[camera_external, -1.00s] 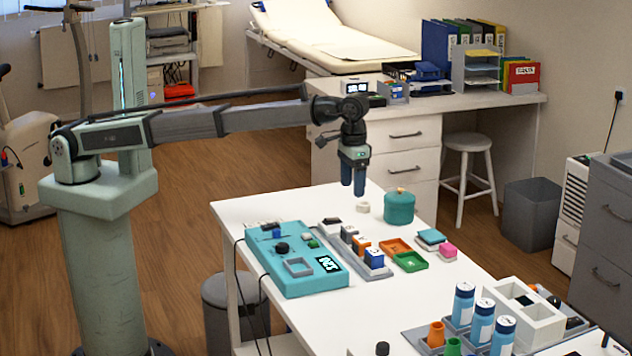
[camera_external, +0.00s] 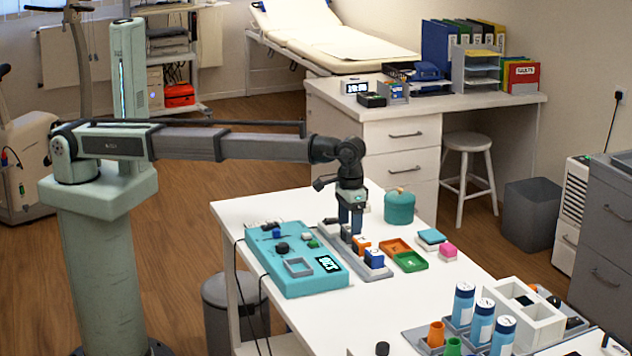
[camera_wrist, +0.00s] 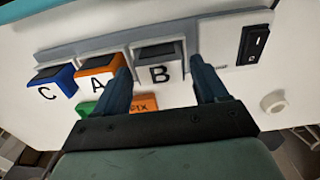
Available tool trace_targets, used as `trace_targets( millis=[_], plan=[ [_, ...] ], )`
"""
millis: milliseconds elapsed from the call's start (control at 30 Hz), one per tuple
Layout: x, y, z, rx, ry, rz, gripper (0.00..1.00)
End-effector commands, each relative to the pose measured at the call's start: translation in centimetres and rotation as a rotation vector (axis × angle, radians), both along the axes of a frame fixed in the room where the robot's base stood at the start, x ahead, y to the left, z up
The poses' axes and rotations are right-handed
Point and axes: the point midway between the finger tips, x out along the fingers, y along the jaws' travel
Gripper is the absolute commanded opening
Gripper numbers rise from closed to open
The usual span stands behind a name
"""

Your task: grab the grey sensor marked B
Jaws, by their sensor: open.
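The grey sensor marked B (camera_wrist: 162,73) stands in the grey rack (camera_wrist: 120,40), right of the orange sensor A (camera_wrist: 98,78) and the blue sensor C (camera_wrist: 50,82) in the wrist view. My gripper (camera_wrist: 159,62) is open, with one finger on the A side of B and the other on its far side. I cannot tell whether the fingers touch B. In the external view my gripper (camera_external: 350,232) points down at the rack and mostly hides B. Orange A (camera_external: 361,244) and blue C (camera_external: 374,258) show beside it.
A light block with a black switch (camera_wrist: 253,45) sits beyond the right finger. The teal console (camera_external: 300,283) lies left of the rack. Orange (camera_external: 395,246) and green (camera_external: 410,262) trays lie right of it. A teal pot (camera_external: 399,208) stands behind. A white ring (camera_wrist: 273,103) lies nearby.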

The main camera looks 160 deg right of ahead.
Motion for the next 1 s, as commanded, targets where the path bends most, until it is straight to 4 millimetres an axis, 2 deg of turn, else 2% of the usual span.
trace_targets(
  millis=[100, 333, 800, 1000],
  plan=[
    [-0.02, -0.02, -1.16, -0.001, 0.000, 0.000, 0.72],
    [-0.01, 0.01, -1.28, 0.000, 0.000, 0.000, 0.72],
    [-0.02, -0.01, -1.31, -0.001, 0.001, 0.000, 0.28],
    [-0.02, -0.01, -1.35, -0.001, 0.000, 0.000, 0.26]
  ],
)
